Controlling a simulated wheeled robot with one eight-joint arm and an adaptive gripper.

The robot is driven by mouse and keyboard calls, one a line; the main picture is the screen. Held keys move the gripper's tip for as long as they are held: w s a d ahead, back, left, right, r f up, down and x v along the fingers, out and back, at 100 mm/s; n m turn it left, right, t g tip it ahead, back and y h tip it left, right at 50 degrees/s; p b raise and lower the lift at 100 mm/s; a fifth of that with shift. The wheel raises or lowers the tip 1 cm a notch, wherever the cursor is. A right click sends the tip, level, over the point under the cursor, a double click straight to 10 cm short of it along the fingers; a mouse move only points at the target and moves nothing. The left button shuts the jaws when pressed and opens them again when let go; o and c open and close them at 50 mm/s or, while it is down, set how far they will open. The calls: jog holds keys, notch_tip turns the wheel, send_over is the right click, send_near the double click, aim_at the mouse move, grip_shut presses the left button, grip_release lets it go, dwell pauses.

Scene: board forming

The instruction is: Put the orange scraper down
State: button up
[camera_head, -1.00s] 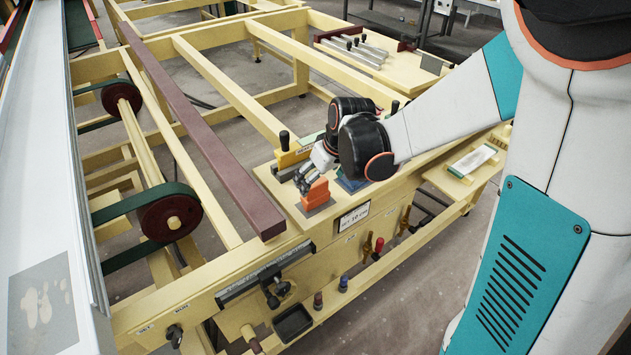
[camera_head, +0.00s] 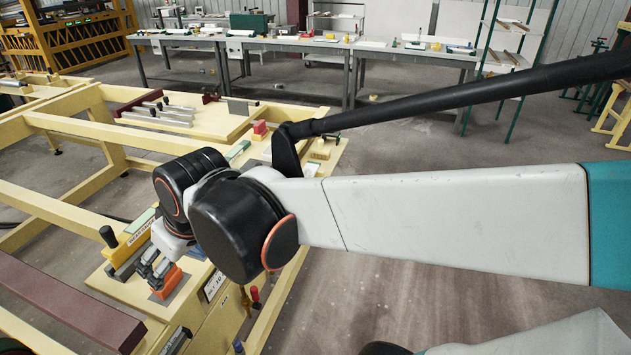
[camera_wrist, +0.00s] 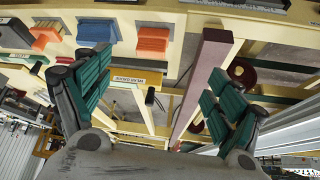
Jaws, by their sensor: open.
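The orange scraper (camera_head: 167,279) sits on a grey pad on the yellow wooden bench, under and beside my gripper (camera_head: 154,268) in the head view. Part of it is hidden behind the fingers. In the wrist view an orange block (camera_wrist: 153,42), apparently the scraper, rests on its pad beyond the fingertips. My gripper (camera_wrist: 160,68) is open there, its green-padded fingers wide apart with nothing between them. I cannot tell the exact gap from gripper to scraper.
A yellow-handled gauge (camera_head: 130,242) stands close to the gripper. A dark red beam (camera_head: 65,303) lies along the frame. Workbenches (camera_head: 300,45) stand far behind.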

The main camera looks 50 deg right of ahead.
jog(key=s+m+t, duration=0.1)
jog(key=s, duration=0.6)
jog(key=shift+r, duration=0.35)
jog(key=shift+f+b, duration=0.75)
jog(key=shift+f, duration=0.05)
jog(key=shift+o, duration=0.5)
jog(key=shift+w, duration=0.1)
